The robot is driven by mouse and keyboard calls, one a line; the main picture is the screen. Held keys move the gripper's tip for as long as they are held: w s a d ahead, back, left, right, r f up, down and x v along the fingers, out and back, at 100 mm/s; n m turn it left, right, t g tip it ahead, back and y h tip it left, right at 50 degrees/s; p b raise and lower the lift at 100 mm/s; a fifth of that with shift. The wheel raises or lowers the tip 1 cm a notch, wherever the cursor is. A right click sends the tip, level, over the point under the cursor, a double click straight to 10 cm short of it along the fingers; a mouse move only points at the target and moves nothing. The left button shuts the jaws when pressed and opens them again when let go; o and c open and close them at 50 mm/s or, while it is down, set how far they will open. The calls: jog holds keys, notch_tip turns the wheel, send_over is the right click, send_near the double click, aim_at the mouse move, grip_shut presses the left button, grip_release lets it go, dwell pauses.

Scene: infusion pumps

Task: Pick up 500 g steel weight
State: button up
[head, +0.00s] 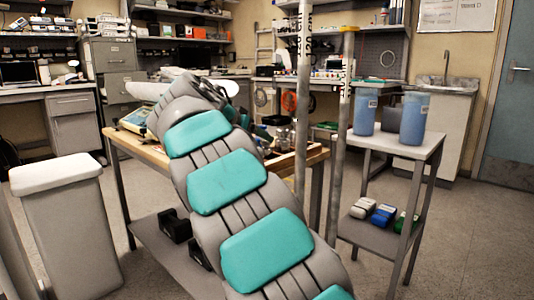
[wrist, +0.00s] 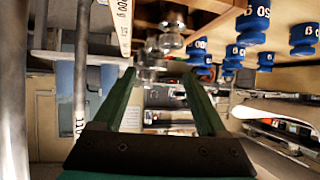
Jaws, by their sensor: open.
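Several shiny steel weights stand on the wooden bench. In the wrist view, which looks upside down, they cluster at top centre; a larger steel weight (wrist: 171,40) and smaller ones are near my fingertips. I cannot read which is the 500 g one. In the head view, small steel shapes (head: 280,132) show just right of my arm on the bench (head: 313,156). My gripper (wrist: 160,74) is open, its two green fingers apart, with nothing clearly held. The steel weights appear just beyond the fingertips. In the head view my arm hides the gripper and much of the bench top.
Several blue weights (wrist: 253,22) stand beside the steel ones. Two upright marked poles (head: 303,100) rise close to the bench's right end. A side trolley (head: 386,143) holds two blue containers (head: 414,118). A grey bin (head: 65,225) stands at left. Floor at right is clear.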

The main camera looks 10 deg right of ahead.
aim_at(267, 150)
jog(key=x, duration=0.5)
jog(key=shift+s+d, duration=0.1)
jog(key=shift+d, duration=0.1)
jog(key=shift+c, duration=0.2)
grip_shut()
dwell(1.0)
